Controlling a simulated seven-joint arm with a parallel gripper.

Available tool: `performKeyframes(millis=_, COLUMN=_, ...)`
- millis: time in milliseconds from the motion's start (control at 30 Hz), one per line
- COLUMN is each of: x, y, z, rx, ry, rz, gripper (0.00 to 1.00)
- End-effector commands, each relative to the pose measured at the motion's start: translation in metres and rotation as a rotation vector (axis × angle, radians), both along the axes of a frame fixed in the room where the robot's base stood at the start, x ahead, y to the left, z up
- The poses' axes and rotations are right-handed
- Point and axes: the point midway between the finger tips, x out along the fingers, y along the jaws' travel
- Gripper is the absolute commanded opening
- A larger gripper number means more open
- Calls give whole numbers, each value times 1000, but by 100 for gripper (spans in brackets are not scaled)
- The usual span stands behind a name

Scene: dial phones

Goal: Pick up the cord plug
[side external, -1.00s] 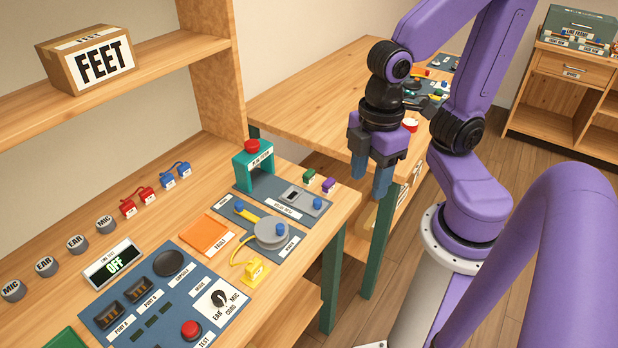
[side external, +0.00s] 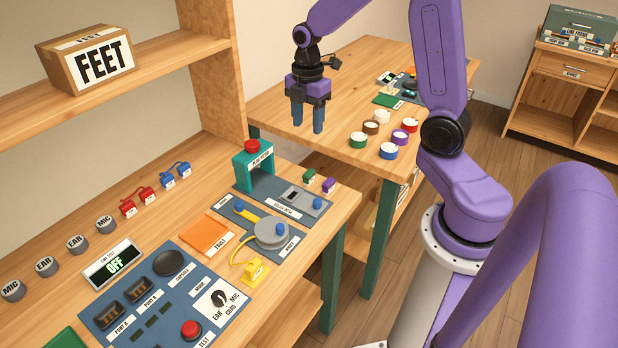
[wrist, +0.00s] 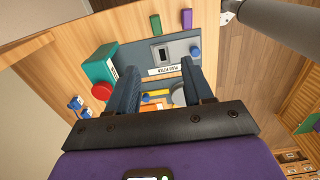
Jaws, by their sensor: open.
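A yellow plug (side external: 255,271) with a yellow cord lies at the front edge of the left bench, beside the grey round winder (side external: 270,235) on the blue panel. Small red plugs (side external: 138,202) and blue plugs (side external: 176,174) with cords stand further back on the same bench. My gripper (side external: 308,131) is open and empty, fingers pointing down, above and to the right of the left bench. In the wrist view, the panel with the winder (wrist: 179,96) shows between and beyond the open fingers (wrist: 162,85). I cannot make out the yellow plug there.
A teal arch with a red button (side external: 252,146) stands at the panel's back. Green and purple blocks (side external: 318,180) sit beside it. A shelf with a FEET box (side external: 88,55) overhangs the bench's left. Several coloured rings (side external: 388,151) lie on the far table.

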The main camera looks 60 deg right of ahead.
Motion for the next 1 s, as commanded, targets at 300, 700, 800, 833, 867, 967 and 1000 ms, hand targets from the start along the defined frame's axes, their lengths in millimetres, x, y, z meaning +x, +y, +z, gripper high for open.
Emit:
performKeyframes(millis=300, x=2, y=-10, z=-30, rx=0, ry=8, rz=16, gripper=51)
performKeyframes(millis=700, x=3, y=-9, z=-100, rx=0, ry=5, rz=16, gripper=51)
performKeyframes(millis=800, x=3, y=-9, z=-113, rx=0, ry=5, rz=15, gripper=51)
performKeyframes(millis=833, x=3, y=-9, z=-115, rx=0, ry=4, rz=15, gripper=51)
performKeyframes(millis=867, x=3, y=-9, z=-118, rx=0, ry=3, rz=15, gripper=51)
performKeyframes(millis=967, x=3, y=-10, z=-123, rx=0, ry=2, rz=14, gripper=51)
performKeyframes(millis=1000, x=4, y=-10, z=-124, rx=0, ry=1, rz=14, gripper=51)
